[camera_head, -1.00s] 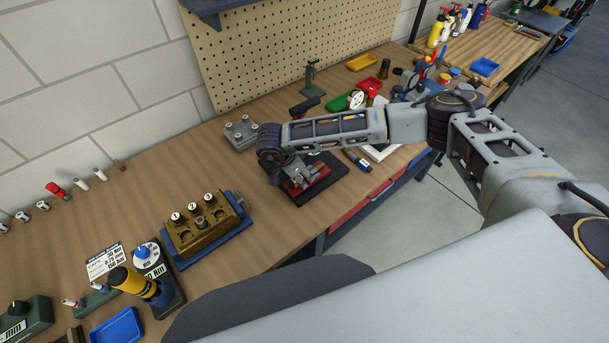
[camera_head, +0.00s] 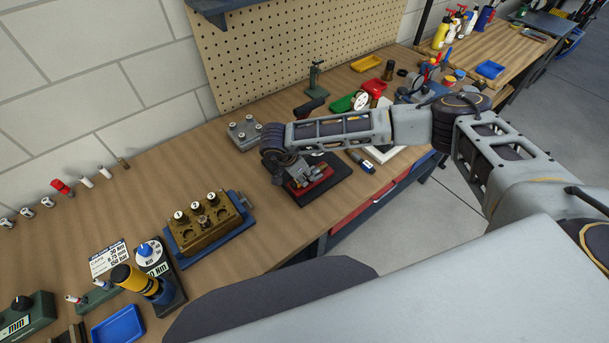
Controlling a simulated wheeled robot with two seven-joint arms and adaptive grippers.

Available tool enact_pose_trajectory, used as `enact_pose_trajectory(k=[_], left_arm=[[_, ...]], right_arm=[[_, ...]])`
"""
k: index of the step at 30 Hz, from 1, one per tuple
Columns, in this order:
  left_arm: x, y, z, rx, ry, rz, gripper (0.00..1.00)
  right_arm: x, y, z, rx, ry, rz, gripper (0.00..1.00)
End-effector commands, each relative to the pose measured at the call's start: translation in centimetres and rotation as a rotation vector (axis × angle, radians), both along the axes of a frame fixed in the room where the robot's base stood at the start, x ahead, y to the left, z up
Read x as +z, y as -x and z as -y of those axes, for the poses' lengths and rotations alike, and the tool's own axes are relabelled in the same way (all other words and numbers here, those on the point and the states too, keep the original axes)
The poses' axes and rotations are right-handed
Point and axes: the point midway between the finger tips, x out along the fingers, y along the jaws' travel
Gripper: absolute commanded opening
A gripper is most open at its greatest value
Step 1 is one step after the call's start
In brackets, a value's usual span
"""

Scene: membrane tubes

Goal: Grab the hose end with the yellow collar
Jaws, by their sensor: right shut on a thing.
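My right gripper (camera_head: 306,186) is low over a dark block with a red top (camera_head: 328,192) near the bench's front edge. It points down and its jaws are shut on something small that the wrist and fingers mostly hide. I cannot make out a hose end or a yellow collar there. My left gripper is not in view.
A brass block with numbered caps (camera_head: 205,225) sits on a blue base left of my gripper. A grey block with pegs (camera_head: 245,132) stands behind it. A yellow-and-black cylinder (camera_head: 135,280) and blue tray (camera_head: 118,326) are front left. Bare wood lies between.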

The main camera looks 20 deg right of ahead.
Motion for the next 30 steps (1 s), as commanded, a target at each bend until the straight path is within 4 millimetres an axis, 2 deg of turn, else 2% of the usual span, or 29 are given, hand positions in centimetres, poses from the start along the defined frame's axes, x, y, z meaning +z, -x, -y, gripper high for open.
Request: enact_pose_trajectory(k=[8, 13, 30], left_arm=[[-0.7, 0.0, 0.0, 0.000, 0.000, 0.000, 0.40], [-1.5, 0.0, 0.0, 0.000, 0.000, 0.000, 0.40], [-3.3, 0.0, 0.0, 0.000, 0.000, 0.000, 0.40]], right_arm=[[1.4, -0.1, 0.0, -0.001, -0.001, 0.002, 0.00], [3.3, -0.1, 0.0, 0.001, -0.001, 0.004, 0.00], [3.3, 6.6, 2.5, 0.000, 0.000, 0.000, 0.00]])
